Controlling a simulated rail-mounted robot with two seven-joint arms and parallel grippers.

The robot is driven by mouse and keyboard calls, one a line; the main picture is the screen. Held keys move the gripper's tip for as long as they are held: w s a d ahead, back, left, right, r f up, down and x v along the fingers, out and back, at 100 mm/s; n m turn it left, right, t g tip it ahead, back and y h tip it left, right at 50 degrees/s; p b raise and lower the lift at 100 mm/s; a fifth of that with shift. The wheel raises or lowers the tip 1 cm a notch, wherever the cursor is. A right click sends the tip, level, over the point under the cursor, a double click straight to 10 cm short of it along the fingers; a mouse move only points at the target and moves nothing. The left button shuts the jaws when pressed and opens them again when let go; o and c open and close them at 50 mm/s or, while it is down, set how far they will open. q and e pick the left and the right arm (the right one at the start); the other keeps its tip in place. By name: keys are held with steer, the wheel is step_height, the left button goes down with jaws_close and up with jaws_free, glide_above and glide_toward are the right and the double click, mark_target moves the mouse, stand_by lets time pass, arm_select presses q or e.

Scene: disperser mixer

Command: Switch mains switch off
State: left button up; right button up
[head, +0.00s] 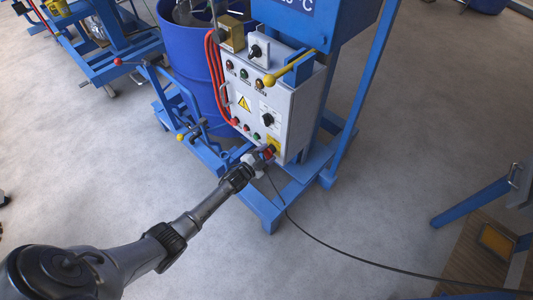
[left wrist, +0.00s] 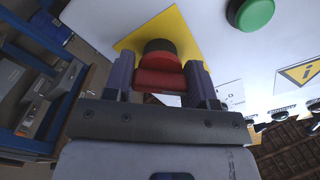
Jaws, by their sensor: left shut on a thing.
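The mains switch is a red knob with a dark round base on a yellow plate, low on the front of the grey control box (head: 285,95). In the left wrist view the red knob (left wrist: 160,63) sits between the two fingers of my left gripper (left wrist: 161,82), which is shut on it. In the head view my left gripper (head: 262,155) reaches the box's lower corner and partly hides the switch (head: 269,150); the yellow plate (head: 274,143) shows just above. I cannot tell which position the knob points to. My right gripper is not in view.
A blue frame (head: 265,205) lies beneath. A black cable (head: 330,245) crosses the open floor.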

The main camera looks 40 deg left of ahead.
arm_select(q)
steer(key=o, duration=0.9)
steer(key=shift+o, duration=0.2)
steer(key=shift+s, duration=0.1)
steer(key=shift+s+r, duration=0.1)
steer(key=shift+s, duration=0.15)
steer(key=s+a+p, duration=0.1)
steer(key=s+p, duration=0.3)
steer(key=s, duration=0.9)
